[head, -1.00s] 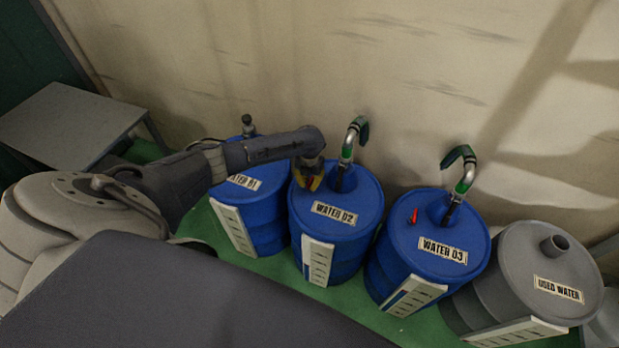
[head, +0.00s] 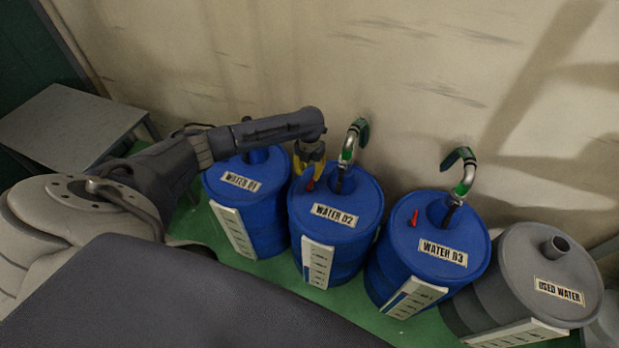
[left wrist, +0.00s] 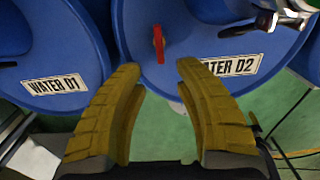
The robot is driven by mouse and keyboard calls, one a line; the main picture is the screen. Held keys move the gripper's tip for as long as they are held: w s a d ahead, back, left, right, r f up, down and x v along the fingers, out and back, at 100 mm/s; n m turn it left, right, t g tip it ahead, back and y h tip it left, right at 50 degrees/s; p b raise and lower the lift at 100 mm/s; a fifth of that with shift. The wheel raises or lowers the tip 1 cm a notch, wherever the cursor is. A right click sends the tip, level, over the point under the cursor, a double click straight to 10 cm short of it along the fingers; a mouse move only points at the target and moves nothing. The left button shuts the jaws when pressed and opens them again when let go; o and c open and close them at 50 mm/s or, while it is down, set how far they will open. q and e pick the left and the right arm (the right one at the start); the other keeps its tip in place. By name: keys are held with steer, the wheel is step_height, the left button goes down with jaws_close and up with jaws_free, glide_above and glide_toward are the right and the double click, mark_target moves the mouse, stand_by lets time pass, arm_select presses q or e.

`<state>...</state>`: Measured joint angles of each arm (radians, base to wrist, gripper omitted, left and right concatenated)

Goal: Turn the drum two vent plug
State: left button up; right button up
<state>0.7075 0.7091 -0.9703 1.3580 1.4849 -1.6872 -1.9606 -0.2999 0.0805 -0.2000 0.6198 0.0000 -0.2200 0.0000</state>
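The drum two vent plug is a small red handle (left wrist: 158,43) on the lid of the blue drum labelled WATER 02 (head: 350,259). In the head view the plug (head: 309,186) shows just below my left gripper (head: 309,176). In the left wrist view my left gripper (left wrist: 160,68) is open, its yellow fingers apart and empty. The plug lies beyond the gap between the fingertips, apart from both. Its handle runs nearly up and down in that picture. My right gripper is not in view.
A curved metal pipe with green bands (head: 349,146) rises from drum two's lid close to the gripper. The WATER 01 drum (head: 262,222) stands left, the WATER 03 drum (head: 408,262) and a grey used-water drum (head: 520,260) right. A wall (head: 400,60) is behind.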

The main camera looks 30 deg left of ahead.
arm_select(q)
steer(key=shift+r, duration=1.9)
